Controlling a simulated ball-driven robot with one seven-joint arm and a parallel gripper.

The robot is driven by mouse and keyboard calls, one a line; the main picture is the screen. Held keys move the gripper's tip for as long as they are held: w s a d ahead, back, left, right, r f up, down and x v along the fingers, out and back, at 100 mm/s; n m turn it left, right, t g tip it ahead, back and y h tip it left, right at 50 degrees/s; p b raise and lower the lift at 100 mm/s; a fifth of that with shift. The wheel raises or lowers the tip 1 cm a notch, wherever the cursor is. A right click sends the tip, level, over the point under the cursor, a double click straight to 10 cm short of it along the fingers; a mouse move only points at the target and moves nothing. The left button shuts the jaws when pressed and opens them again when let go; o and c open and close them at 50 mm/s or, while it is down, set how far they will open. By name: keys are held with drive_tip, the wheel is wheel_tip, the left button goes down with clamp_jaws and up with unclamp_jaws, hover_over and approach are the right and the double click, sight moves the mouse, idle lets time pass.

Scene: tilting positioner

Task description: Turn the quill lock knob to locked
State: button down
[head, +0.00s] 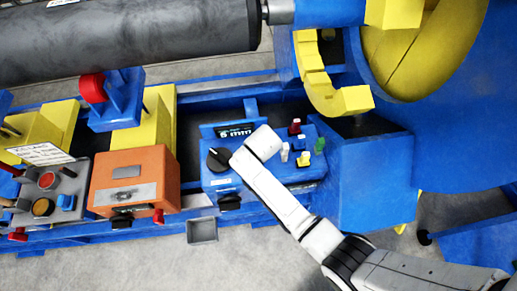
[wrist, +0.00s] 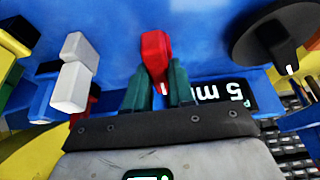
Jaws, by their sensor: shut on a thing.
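A red knob (wrist: 155,50) stands on the blue control panel, between my gripper's two green fingers. My gripper (wrist: 159,88) is shut on the red knob in the wrist view. In the head view the white end of my arm is over the middle of the blue panel box (head: 222,186), and it hides the held knob and the fingertips. No label naming the quill lock is readable, and I cannot tell which marked position the held knob points to.
A large black dial (head: 217,160) is left of my gripper; it also shows in the wrist view (wrist: 270,40). White (head: 285,151), red (head: 295,127), green (head: 320,145) and yellow (head: 303,175) knobs stand close to the right. A display (head: 236,131) lies behind. An orange box (head: 135,180) stands left.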

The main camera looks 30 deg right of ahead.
drive_tip(key=shift+s+f+m, duration=0.2)
drive_tip(key=shift+f+m, duration=0.1)
drive_tip(key=c, duration=1)
unclamp_jaws()
drive_tip(key=shift+o, duration=0.2)
drive_tip(key=shift+w+r, duration=0.1)
drive_tip(key=shift+a+r, duration=0.1)
drive_tip(key=shift+r, duration=0.55)
drive_tip(key=v, duration=0.9)
drive_tip(key=shift+s+r, duration=0.15)
drive_tip(key=shift+s, duration=0.1)
drive_tip(key=shift+a, duration=0.15)
drive_tip(key=s+d+n+g, duration=0.1)
drive_tip(key=s+d, duration=0.2)
drive_tip(key=s, duration=0.5)
drive_tip(key=s+d+n+g, duration=0.1)
drive_tip(key=s+d, duration=0.2)
drive_tip(key=s, duration=0.5)
drive_tip(key=s+d+r+n+g+y+b, duration=0.1)
drive_tip(key=s+d, duration=0.2)
drive_tip(key=s, duration=0.6)
drive_tip(key=shift+d, duration=0.2)
